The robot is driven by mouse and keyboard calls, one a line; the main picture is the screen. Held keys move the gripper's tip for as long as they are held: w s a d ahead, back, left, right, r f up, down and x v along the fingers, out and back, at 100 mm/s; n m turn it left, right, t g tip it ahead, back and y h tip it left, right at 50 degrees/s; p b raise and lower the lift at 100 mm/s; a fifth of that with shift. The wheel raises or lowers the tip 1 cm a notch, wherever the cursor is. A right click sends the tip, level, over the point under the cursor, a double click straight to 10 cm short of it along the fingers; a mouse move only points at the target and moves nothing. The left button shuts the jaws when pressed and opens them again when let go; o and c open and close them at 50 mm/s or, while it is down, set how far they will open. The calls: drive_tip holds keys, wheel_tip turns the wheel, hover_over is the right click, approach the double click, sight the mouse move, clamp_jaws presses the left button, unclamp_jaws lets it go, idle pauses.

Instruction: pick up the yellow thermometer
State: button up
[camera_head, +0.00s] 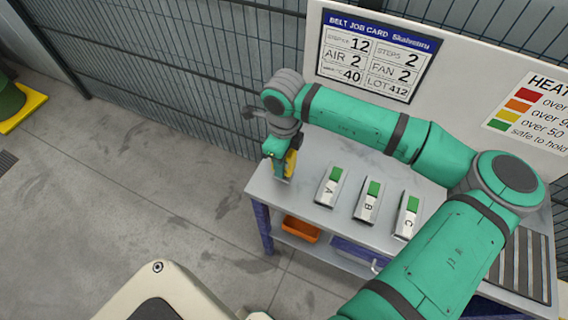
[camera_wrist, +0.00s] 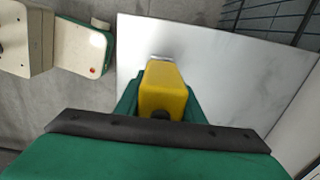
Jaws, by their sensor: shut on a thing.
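The yellow thermometer (camera_wrist: 163,86) is between the green fingers of my gripper (camera_wrist: 161,98) in the wrist view. Its body points away from the wrist, over the grey tabletop. In the head view the thermometer (camera_head: 290,163) shows as a yellow strip beside my gripper (camera_head: 281,170) at the left end of the table. My gripper is shut on it. The fingers hide part of its sides, and I cannot tell whether its lower end touches the table.
Blocks A (camera_head: 329,187), B (camera_head: 368,201) and C (camera_head: 408,215) with green tops stand in a row on the table (camera_head: 310,160), right of my gripper. A white board with a job card (camera_head: 372,55) stands behind. An orange bin (camera_head: 300,229) sits on the lower shelf.

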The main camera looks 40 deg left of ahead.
drive_tip(key=s+d+r, duration=0.2)
drive_tip(key=s+r, duration=0.3)
drive_tip(key=s, duration=0.1)
drive_tip(key=s+d+r, duration=0.2)
drive_tip(key=s+r, duration=0.4)
drive_tip(key=s, duration=0.1)
drive_tip(key=shift+d+r, duration=0.2)
drive_tip(key=shift+d, duration=0.15)
drive_tip(key=shift+s, duration=0.15)
drive_tip(key=o, duration=0.3)
drive_tip(key=shift+c, duration=0.8)
drive_tip(key=shift+a, duration=0.1)
